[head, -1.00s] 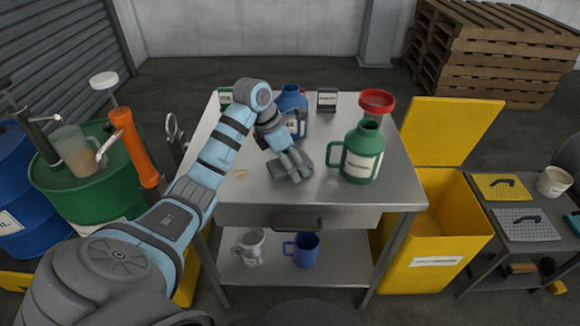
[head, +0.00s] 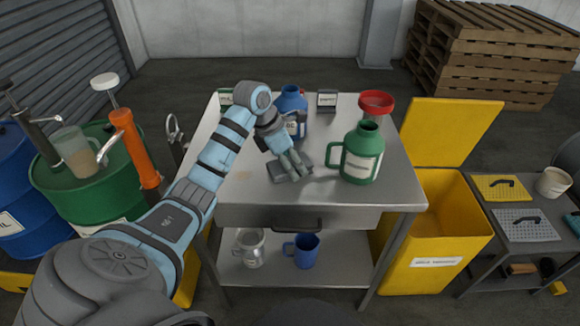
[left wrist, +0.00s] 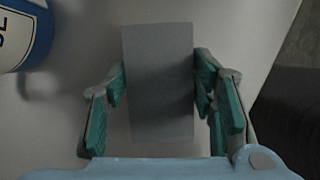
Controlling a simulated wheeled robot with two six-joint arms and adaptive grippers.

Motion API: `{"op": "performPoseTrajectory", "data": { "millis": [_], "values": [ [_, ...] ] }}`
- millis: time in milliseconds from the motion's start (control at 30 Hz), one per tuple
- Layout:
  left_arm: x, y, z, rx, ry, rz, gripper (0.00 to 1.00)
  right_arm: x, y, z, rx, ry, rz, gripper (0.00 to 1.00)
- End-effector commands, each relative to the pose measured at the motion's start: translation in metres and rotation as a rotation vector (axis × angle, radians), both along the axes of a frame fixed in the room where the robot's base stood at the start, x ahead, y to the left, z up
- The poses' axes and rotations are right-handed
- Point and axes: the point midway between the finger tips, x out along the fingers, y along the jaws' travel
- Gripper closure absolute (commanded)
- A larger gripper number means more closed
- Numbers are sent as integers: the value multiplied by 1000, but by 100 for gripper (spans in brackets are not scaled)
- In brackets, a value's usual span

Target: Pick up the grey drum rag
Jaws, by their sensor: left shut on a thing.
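The grey drum rag (left wrist: 159,85) is a folded grey block between the two green-padded fingers of my left gripper (left wrist: 160,84) in the left wrist view. In the head view the rag (head: 278,170) shows partly under the left gripper (head: 294,172), on or just above the steel table top (head: 340,200). The left gripper is shut on the rag. The fingers hide part of it in the head view, and I cannot tell whether it still touches the table. My right gripper is not in view.
A green jug (head: 362,155) stands just right of the left gripper. A blue jug (head: 292,105) stands behind it, and a red funnel (head: 376,103) is at the back right. A yellow bin (head: 430,255) is right of the table. The front left of the table top is clear.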

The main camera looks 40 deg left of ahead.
Motion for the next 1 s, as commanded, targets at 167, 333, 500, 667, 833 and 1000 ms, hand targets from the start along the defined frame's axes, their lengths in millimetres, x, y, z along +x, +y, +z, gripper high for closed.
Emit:
{"op": "performPoseTrajectory", "data": {
  "millis": [167,333,500,667,833,1000],
  "values": [
    [-1,0,-1,0,3,1,72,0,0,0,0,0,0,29],
    [-1,0,6,1,3,1,72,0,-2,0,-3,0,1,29],
    [0,1,44,1,-2,0,72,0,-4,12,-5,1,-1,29],
    [0,0,114,1,0,0,72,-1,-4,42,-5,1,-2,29],
    [0,0,175,1,2,1,72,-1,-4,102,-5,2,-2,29],
    [-1,0,202,0,2,1,72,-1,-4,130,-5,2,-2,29]
  ]
}}
